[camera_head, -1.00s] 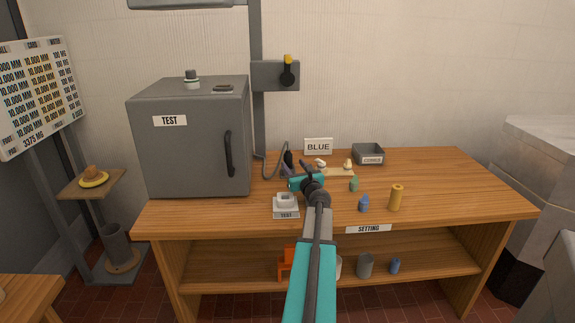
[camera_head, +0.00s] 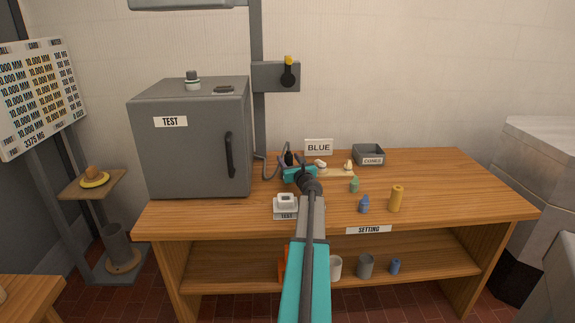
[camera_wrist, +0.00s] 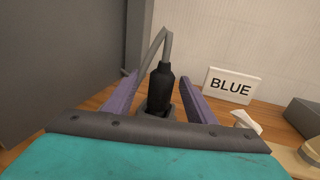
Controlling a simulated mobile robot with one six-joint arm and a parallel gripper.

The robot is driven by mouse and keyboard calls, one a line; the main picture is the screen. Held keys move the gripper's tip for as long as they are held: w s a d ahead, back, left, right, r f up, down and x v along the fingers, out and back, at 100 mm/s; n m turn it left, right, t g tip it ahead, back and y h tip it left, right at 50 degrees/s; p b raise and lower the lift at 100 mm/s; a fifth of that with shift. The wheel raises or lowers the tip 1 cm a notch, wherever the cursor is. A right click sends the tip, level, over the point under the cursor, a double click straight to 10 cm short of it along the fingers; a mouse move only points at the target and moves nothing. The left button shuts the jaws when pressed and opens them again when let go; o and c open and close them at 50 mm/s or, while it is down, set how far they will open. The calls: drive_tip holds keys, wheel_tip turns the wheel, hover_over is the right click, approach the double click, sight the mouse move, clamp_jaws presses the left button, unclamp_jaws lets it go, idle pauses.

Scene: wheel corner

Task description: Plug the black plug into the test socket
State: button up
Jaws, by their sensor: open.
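The black plug (camera_wrist: 160,88) stands upright with its grey cable rising from its top, and its foot sits in a dark grey holder (camera_wrist: 157,112). My gripper (camera_wrist: 156,88) is open, with one purple finger on each side of the plug; I cannot tell whether they touch it. In the head view the plug (camera_head: 289,159) shows just beyond my gripper (camera_head: 290,165), near the back of the bench. The white test socket (camera_head: 286,205), labelled TEST, sits at the bench's front left, nearer than the gripper.
The grey TEST cabinet (camera_head: 190,140) stands close on the left. A BLUE sign (camera_head: 318,147), a grey CURED tray (camera_head: 368,155) and several small pieces lie to the right. A yellow cylinder (camera_head: 396,198) stands near the front. The bench (camera_head: 450,185) is clear at far right.

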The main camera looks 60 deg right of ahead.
drive_tip(key=shift+w, duration=0.1)
idle(0.3)
drive_tip(key=shift+d+x, duration=0.2)
drive_tip(key=shift+x, duration=2.25)
drive_tip(key=shift+c, duration=0.2)
drive_tip(key=c, duration=1.1)
